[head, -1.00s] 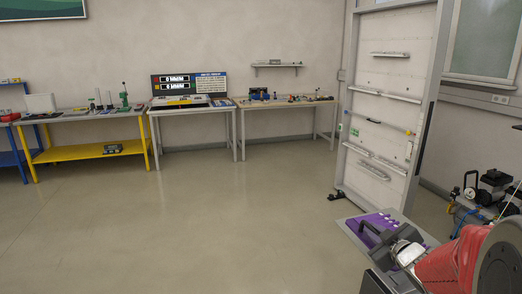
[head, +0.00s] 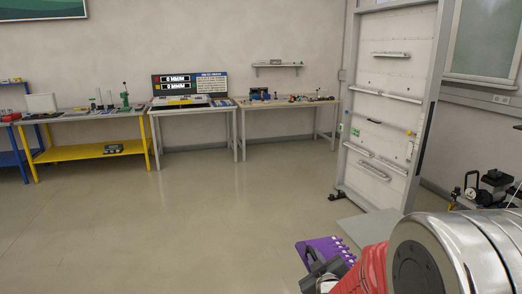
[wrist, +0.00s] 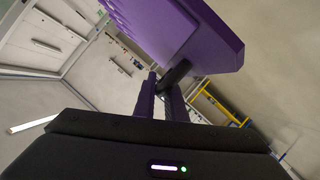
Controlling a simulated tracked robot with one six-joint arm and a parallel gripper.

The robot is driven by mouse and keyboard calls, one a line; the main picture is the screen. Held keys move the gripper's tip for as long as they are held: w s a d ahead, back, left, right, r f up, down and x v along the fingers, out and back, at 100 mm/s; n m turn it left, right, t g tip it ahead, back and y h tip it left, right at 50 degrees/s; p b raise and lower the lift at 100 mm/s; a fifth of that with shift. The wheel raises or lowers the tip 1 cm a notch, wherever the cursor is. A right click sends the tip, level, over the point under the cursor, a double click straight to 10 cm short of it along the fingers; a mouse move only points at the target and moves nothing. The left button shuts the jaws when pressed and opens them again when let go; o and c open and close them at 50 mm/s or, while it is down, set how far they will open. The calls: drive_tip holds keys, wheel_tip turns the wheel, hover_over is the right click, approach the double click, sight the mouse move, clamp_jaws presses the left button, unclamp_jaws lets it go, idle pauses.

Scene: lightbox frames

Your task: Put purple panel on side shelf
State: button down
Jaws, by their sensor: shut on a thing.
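In the wrist view the panel (wrist: 215,35) fills the top middle, tilted, and the handle (wrist: 177,74) is between my fingers. I cannot tell for sure which shelf is the side shelf. A small wall shelf (head: 276,65) hangs above the right bench, and a blue rack (head: 10,158) stands at the left edge.
A flat grey board (head: 368,230) lies in front of a tall white framed panel (head: 378,100) with rails. Several benches line the back wall, one with a yellow lower shelf (head: 88,151). A compressor (head: 490,190) stands at the right. The floor in the middle and left is clear.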

drive_tip(key=shift+s+a+f, duration=0.1)
drive_tip(key=shift+a+f, duration=0.05)
drive_tip(key=shift+a, duration=0.15)
drive_tip(key=s+f, duration=0.5)
drive_tip(key=f, duration=0.1)
drive_tip(key=shift+f, duration=0.1)
idle(0.5)
drive_tip(key=w+r, duration=0.1)
drive_tip(key=r, duration=0.1)
drive_tip(key=w+r, duration=0.1)
drive_tip(key=r, duration=0.1)
drive_tip(key=w+r, duration=0.1)
drive_tip(key=r, duration=0.1)
drive_tip(key=shift+w+r, duration=0.15)
drive_tip(key=shift+w, duration=0.2)
drive_tip(key=shift+s, duration=0.1)
